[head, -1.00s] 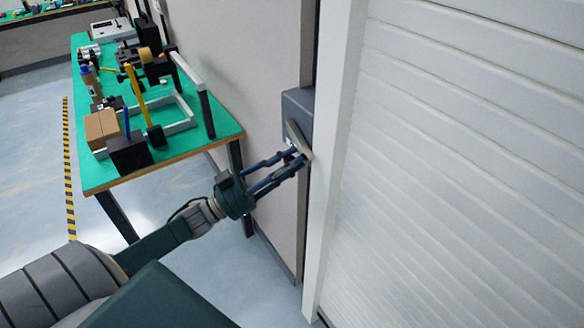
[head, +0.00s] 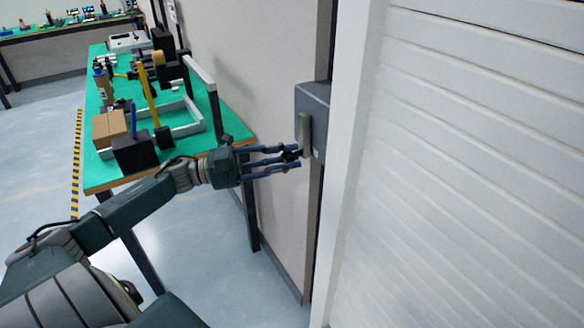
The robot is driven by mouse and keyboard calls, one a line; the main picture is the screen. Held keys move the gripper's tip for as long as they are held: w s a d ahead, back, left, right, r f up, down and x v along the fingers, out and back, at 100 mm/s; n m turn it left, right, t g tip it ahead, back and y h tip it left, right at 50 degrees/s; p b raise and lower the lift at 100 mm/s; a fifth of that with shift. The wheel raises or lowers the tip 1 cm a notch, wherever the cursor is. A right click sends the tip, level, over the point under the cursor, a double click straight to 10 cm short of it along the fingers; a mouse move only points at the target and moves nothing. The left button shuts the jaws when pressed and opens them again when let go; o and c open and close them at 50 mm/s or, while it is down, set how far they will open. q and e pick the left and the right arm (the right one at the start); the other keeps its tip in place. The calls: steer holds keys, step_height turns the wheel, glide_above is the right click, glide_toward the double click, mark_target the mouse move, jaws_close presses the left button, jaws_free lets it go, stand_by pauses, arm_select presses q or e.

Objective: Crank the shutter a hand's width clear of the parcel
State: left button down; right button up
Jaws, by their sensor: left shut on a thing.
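The white slatted shutter (head: 470,190) fills the right of the head view; its bottom edge is out of view. A grey crank box (head: 318,98) is fixed to the wall beside the shutter's white side rail. The flat grey crank arm (head: 304,130) stands nearly upright on the box's front. My left gripper (head: 293,157) is shut on the crank's dark knob at the arm's lower end; the fingers partly hide it. No parcel shows at the shutter. My right gripper is not in view.
A green-topped table (head: 213,140) stands left of the crank along the wall, holding a brown carton (head: 109,128), a black bin (head: 134,153) and various tools. My left arm passes close to its near corner. The floor in front is clear.

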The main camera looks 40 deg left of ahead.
mark_target(301, 149)
arm_select(q)
steer(key=a+m, duration=0.1)
steer(key=w+a+m+b, duration=0.1)
steer(key=shift+r+m+g, duration=0.1)
steer(key=shift+m+g, duration=0.3)
steer(key=shift+w+a+r+m+y, duration=0.1)
steer(key=shift+a+r+m+y, duration=0.05)
steer(key=shift+a+m+y, duration=0.3)
steer(key=shift+r, duration=0.1)
steer(key=c, duration=1.5)
jaws_free()
steer(key=shift+o, duration=0.2)
steer(key=v, duration=1.2)
steer(key=shift+w, duration=0.1)
